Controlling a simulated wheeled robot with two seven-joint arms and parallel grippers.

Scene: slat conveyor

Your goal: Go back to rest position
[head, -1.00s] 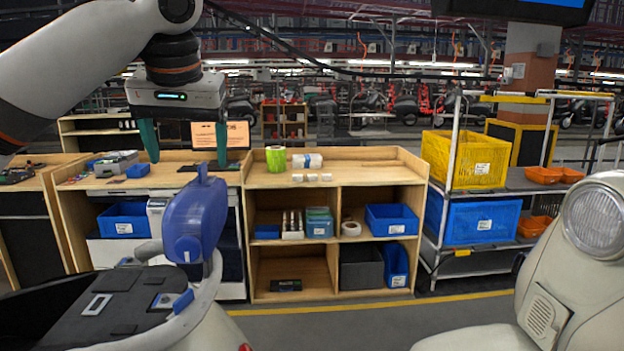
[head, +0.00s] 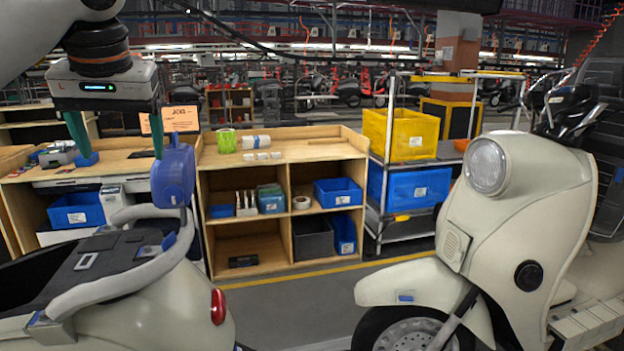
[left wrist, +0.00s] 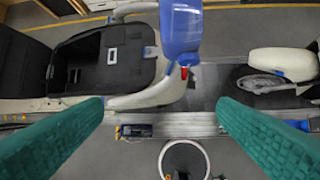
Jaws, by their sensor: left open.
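My left gripper (head: 118,133) hangs from the upper left in the head view, with its two green fingers spread apart and nothing between them. In the left wrist view the green fingers (left wrist: 160,130) stand wide on both sides. Below and beyond them is a cream scooter (head: 165,290) with an open black rear compartment (left wrist: 105,57) and a blue part (left wrist: 181,28) standing at its rear. The gripper appears above the scooter; whether a finger touches the blue part is unclear. My right gripper is in neither view.
A second cream scooter (head: 520,200) stands at the right. Behind are a wooden shelf unit (head: 290,170) with bins and a cart with a yellow crate (head: 400,136) and a blue crate (head: 402,187). Grey floor (head: 300,300) lies open between the scooters.

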